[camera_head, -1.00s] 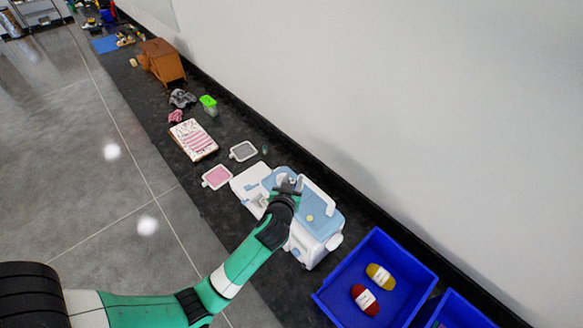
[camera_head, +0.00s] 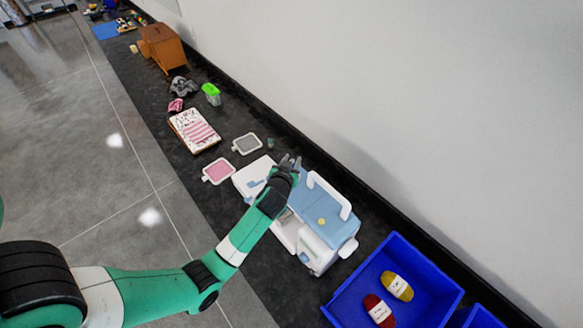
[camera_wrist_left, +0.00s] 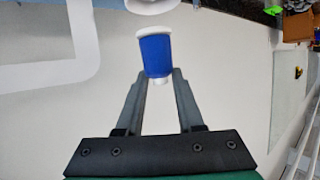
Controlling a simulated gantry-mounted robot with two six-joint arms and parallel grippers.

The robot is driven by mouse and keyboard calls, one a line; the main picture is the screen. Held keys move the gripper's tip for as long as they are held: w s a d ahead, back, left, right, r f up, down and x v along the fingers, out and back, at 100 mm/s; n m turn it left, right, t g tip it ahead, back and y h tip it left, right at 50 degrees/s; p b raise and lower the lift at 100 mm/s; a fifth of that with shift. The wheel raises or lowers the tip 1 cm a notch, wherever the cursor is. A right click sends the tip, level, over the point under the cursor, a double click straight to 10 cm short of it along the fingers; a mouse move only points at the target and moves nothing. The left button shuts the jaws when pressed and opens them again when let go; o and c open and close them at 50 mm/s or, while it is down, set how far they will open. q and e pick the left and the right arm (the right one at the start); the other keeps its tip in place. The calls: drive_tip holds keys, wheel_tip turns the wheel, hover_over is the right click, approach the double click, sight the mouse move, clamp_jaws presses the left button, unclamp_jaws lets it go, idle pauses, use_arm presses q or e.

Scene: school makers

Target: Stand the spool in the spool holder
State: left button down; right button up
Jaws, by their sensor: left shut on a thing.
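A blue spool (camera_wrist_left: 155,56) with white ends is between the fingertips of my left gripper (camera_wrist_left: 159,76) in the left wrist view. The gripper is shut on it, and the spool looks nearly upright in that view. In the head view my left gripper (camera_head: 290,162) is over the far back part of the white and light-blue sewing machine (camera_head: 330,205); the spool cannot be made out there. A white rounded part (camera_wrist_left: 152,5) shows just beyond the spool at the top of the wrist view. I cannot tell whether it is the spool holder. My right gripper is out of view.
The machine's white handle (camera_head: 331,194) rises beside my gripper. A blue bin (camera_head: 437,272) with yarn stands at the near right. Pink (camera_head: 218,171) and grey (camera_head: 246,143) framed pieces lie beyond the machine. The wall runs along the back.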

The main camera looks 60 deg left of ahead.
use_arm(q)
drive_tip(key=f+b, duration=0.3)
drive_tip(key=f, duration=0.1)
drive_tip(key=shift+a+f, duration=0.1)
drive_tip(key=shift+a, duration=0.25)
drive_tip(key=shift+d, duration=0.15)
drive_tip(key=shift+f+b, duration=0.15)
drive_tip(key=shift+b, duration=0.25)
drive_tip(key=c, duration=0.5)
unclamp_jaws()
